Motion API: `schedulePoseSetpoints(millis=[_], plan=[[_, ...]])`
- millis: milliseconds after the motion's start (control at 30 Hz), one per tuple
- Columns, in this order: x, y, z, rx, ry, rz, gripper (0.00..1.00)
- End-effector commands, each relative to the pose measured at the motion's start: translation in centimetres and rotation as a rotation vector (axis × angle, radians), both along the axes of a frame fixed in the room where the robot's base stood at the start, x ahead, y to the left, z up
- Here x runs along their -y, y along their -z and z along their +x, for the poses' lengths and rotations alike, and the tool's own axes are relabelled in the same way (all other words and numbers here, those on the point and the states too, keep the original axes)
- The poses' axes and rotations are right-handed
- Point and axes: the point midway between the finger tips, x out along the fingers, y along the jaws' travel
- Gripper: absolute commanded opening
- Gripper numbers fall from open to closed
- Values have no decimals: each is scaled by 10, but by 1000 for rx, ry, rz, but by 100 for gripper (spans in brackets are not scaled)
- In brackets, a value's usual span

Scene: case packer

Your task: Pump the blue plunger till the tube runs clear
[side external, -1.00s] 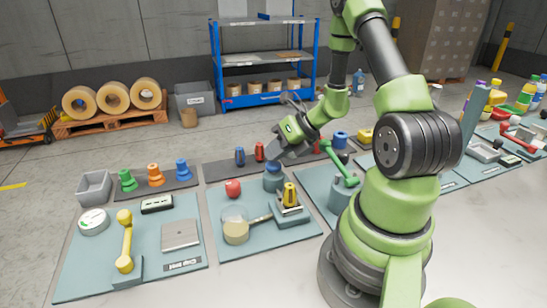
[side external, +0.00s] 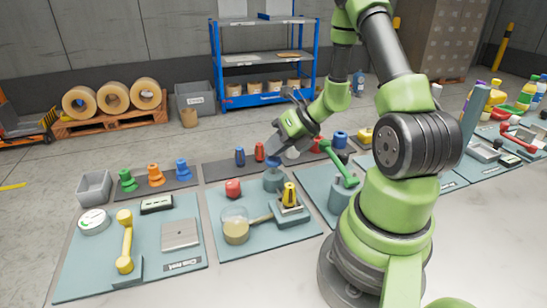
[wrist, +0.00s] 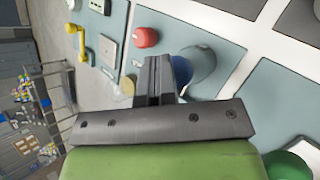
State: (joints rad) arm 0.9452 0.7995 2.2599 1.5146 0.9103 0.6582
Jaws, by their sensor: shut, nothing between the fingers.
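The blue plunger (side external: 272,162) stands upright on top of a grey-blue cylinder (side external: 273,182) on the middle teal mat. In the wrist view the plunger (wrist: 182,72) is just right of my fingers, partly hidden by them. My gripper (side external: 274,148) is shut and empty, just above the plunger; I cannot tell whether it touches. The closed fingers also show in the wrist view (wrist: 154,76). A clear jar (side external: 235,226) with yellowish liquid stands at the front left of the mat. A pale yellowish tube (side external: 261,219) runs between it and a yellow-topped block (side external: 290,204).
A red knob (side external: 233,188) stands left of the cylinder. A green lever (side external: 340,163) rises on the mat to the right. Coloured pegs stand on a dark strip (side external: 218,171) behind. The left mat holds a yellow handle (side external: 125,240) and a grey plate (side external: 180,234).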

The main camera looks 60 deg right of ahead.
Motion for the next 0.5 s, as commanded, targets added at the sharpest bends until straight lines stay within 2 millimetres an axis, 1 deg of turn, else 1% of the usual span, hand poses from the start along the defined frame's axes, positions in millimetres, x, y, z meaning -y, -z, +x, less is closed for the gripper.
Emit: schedulePoseSetpoints(millis=[200,500], plan=[[0,-12,0,1,-1,-2,0],[0,-15,0,1,1,0,0]])
